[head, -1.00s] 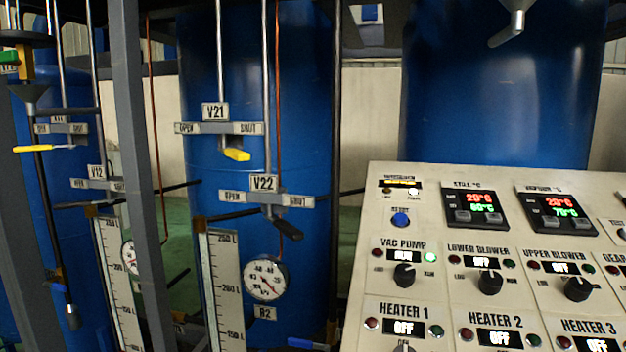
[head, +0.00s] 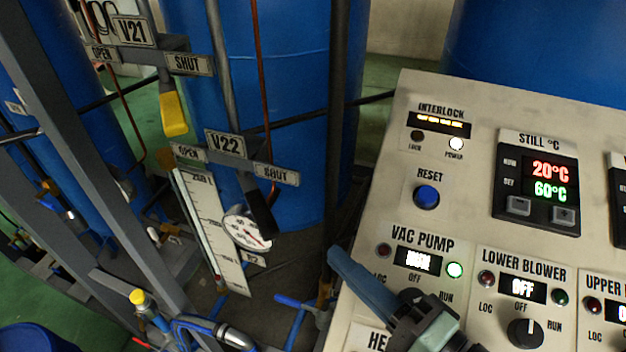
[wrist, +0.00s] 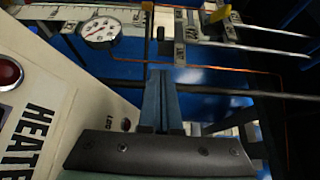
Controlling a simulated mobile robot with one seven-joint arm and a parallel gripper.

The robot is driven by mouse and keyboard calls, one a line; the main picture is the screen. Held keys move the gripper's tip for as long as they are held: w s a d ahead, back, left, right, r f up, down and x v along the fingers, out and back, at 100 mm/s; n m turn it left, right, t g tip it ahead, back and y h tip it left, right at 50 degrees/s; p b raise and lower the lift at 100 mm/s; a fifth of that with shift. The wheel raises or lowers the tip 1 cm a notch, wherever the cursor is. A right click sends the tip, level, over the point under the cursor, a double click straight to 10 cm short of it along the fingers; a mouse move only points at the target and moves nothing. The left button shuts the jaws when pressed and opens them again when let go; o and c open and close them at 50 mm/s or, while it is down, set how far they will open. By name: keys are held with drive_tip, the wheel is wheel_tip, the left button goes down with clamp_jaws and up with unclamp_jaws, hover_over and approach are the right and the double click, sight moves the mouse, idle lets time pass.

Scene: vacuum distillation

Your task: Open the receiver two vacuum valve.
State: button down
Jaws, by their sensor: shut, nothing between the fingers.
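Receiver two's valves stand in front of a blue tank (head: 290,120). The V21 valve's yellow handle (head: 173,114) hangs below its OPEN/SHUT bar, closer to the SHUT plate (head: 189,64). Below it, the V22 valve has a black handle (head: 262,214) pointing down under its own SHUT plate (head: 276,174). I cannot tell from the labels which is the vacuum valve. My gripper (head: 336,256) is shut and empty, low and right of V22, apart from both handles, in front of the control panel's left edge. In the wrist view, its blue fingers (wrist: 165,85) point toward the valve bars.
The control panel (head: 455,212) fills the right side, close to my gripper. A grey post (head: 85,150) slants down the left. A round gauge (head: 246,232) and level scale (head: 205,215) sit below V22. Thin vertical pipes run through the valve area.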

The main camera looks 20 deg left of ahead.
drive_tip(key=p, duration=0.3)
approach(255, 194)
drive_tip(key=w, duration=0.3)
drive_tip(key=shift+w+a+f+p, duration=0.1)
drive_tip(key=shift+a+p, duration=0.25)
drive_tip(key=shift+a, duration=0.7)
drive_tip(key=shift+w, duration=0.1)
